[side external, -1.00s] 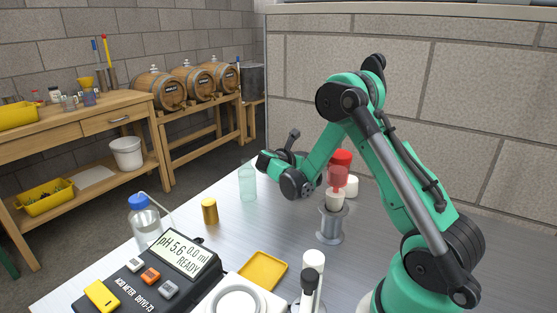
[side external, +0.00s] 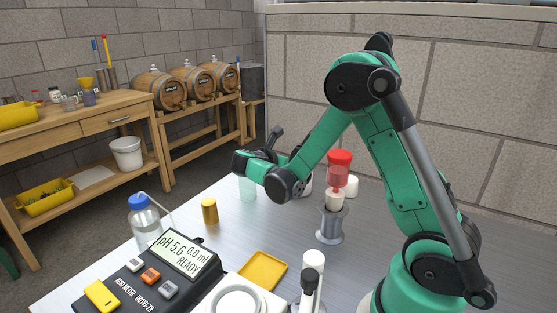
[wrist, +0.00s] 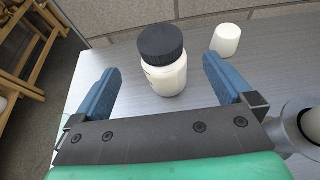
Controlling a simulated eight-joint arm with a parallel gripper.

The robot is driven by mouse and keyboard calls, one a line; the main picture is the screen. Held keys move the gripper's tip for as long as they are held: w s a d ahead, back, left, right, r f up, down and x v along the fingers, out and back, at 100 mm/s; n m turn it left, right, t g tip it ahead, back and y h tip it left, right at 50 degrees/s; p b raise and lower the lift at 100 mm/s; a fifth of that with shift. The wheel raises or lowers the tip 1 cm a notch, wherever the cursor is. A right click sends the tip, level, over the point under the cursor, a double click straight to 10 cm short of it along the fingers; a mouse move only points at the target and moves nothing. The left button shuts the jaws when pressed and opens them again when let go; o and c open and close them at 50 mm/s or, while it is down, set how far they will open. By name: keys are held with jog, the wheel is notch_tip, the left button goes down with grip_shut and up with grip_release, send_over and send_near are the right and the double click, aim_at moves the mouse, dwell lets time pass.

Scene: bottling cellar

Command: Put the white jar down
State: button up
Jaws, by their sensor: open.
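The white jar (wrist: 166,78) with a black lid stands upright on the metal table in the wrist view. In the side view only a sliver of it (side external: 307,186) seems to show behind my arm. My gripper (wrist: 160,70) is open, with its blue fingers to the left and right of the jar and a clear gap on both sides. The fingers are hidden behind my wrist in the side view.
A small white cylinder (wrist: 225,39) stands right of the jar. A metal stand (side external: 331,225) holds a red-topped piece (side external: 340,163).

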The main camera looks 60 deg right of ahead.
jog(key=s+a+r+m+t+y, duration=0.1)
jog(key=s+a+m+t+y, duration=0.2)
jog(key=a+m+y, duration=0.3)
jog(key=s+a+r+m+t+y, duration=0.2)
jog(key=a+m+y, duration=0.5)
jog(key=a+m, duration=0.5)
jog(key=shift+s+a+r+t, duration=0.2)
jog(key=shift+s+a+t, duration=0.45)
jog(key=shift+a+t, duration=0.75)
jog(key=shift+a+g, duration=0.25)
jog(key=shift+g, duration=0.05)
